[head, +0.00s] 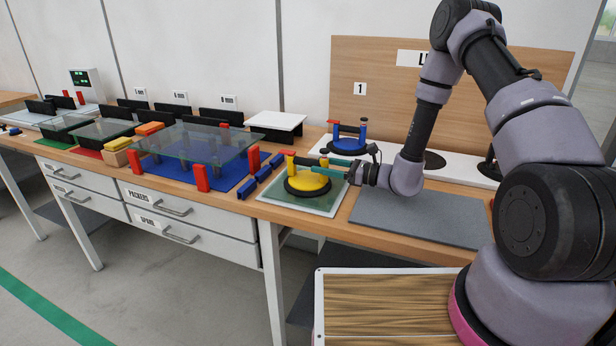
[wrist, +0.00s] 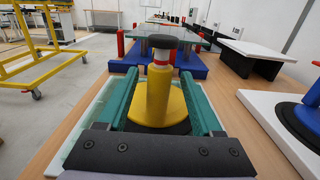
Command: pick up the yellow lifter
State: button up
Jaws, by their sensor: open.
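The yellow lifter (head: 308,181) sits upright on a glass pane (head: 274,199) near the front edge of the bench. It has a yellow body, a dark round base and a raised post with a red band and a dark cap. In the wrist view the yellow lifter (wrist: 158,98) stands between the two teal fingers of my gripper (wrist: 159,88). One finger is on each side, with a visible gap to the post. My gripper (head: 325,166) is open and reaches in from the right in the head view. The fingers and post hide part of the pane.
A blue lifter (head: 347,144) stands on a white board behind. A large glass sheet (head: 195,143) over a blue mat with red posts lies left of the pane. Blue blocks (head: 262,175) lie between. A grey mat (head: 420,215) at right is bare.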

aim_at(295, 160)
jog(key=x, duration=0.5)
jog(key=shift+a, duration=0.15)
grip_shut()
jog(key=shift+r, duration=0.1)
dwell(1.2)
